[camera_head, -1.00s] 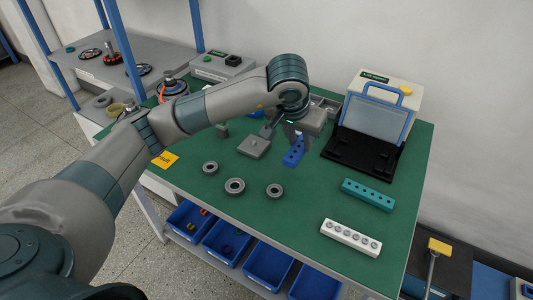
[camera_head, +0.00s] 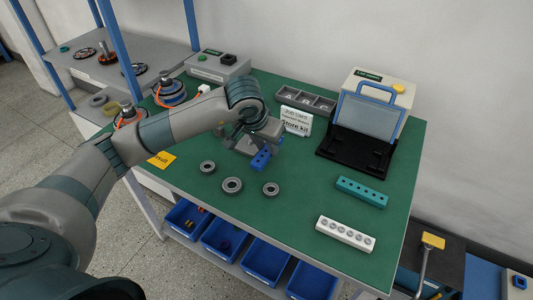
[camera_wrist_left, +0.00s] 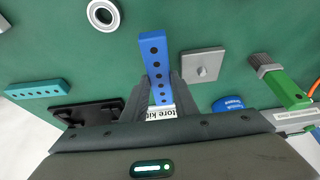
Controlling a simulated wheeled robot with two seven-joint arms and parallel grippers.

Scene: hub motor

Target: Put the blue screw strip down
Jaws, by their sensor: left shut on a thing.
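The blue screw strip (camera_head: 261,158) is a blue bar with a row of dark holes. It also shows in the left wrist view (camera_wrist_left: 153,52), between the fingers of my left gripper (camera_wrist_left: 160,92). In the head view my left gripper (camera_head: 256,144) is over the middle of the green table, shut on the strip. The strip is tilted in the head view, and I cannot tell whether its lower end touches the table. My right gripper is in neither view.
Grey rings (camera_head: 232,185), a teal strip (camera_head: 361,192) and a white strip (camera_head: 345,234) lie around. A "Store kit" sign (camera_head: 296,121) and grey tray (camera_head: 307,99) stand behind. A grey plate (camera_wrist_left: 202,66) lies close by.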

